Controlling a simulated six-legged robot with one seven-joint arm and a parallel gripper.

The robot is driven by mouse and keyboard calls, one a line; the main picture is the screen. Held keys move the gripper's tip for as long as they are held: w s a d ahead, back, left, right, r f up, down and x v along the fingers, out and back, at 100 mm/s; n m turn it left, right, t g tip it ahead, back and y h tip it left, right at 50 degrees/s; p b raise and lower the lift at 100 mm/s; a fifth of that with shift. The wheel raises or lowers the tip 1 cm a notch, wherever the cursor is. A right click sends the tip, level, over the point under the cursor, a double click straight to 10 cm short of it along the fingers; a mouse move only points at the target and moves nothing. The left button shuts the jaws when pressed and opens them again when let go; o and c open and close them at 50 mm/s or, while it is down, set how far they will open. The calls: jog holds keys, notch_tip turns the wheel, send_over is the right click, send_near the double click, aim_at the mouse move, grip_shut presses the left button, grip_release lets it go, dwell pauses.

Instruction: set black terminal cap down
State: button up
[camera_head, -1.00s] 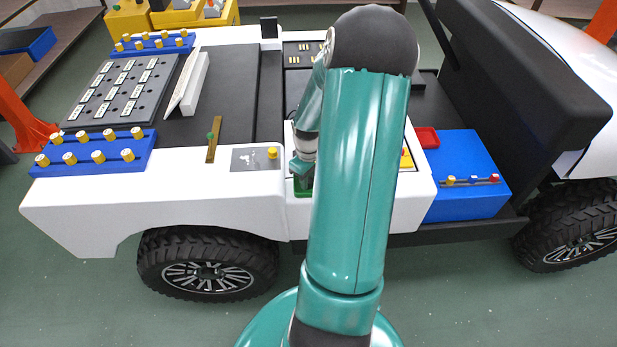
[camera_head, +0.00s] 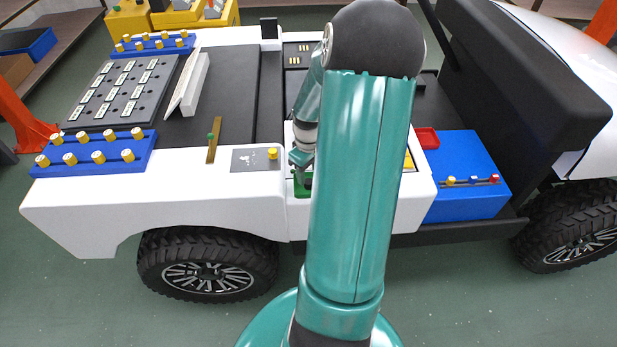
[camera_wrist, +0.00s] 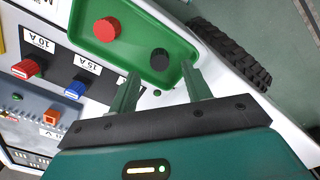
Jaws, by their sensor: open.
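The black terminal cap (camera_wrist: 160,59) sits in the green tray (camera_wrist: 185,45) in the wrist view, on its floor at the side closer to the wheel. A red cap (camera_wrist: 107,29) lies in the same tray, apart from the black one. My gripper (camera_wrist: 158,82) is open, its two green fingers apart and empty, with the tips just short of the black cap in the picture. In the head view my gripper (camera_head: 301,180) is by the green tray (camera_head: 303,191), mostly hidden behind my arm; the caps cannot be made out there.
White bodywork surrounds the green tray.

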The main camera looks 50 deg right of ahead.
aim_at(308, 181)
notch_tip(308, 181, up, 8)
jog(key=r, duration=0.1)
jog(key=w+a+r+t+h, duration=0.1)
jog(key=w+a+r, duration=0.1)
jog(key=a+r, duration=0.55)
jog(key=w+a+r+t+h, duration=0.15)
jog(key=a+r, duration=0.25)
jog(key=a, duration=0.6)
jog(key=s+a+r+t+y, duration=0.1)
jog(key=s+a+r, duration=0.2)
jog(key=a, duration=0.5)
jog(key=s+a+r+t+y, duration=0.1)
jog(key=s+a+r+t, duration=0.1)
jog(key=a, duration=0.7)
jog(key=shift+s+a+r+n, duration=0.25)
jog(key=shift+s+r, duration=0.4)
jog(key=shift+s, duration=0.55)
jog(key=shift+y, duration=0.25)
jog(key=shift+c, duration=1.4)
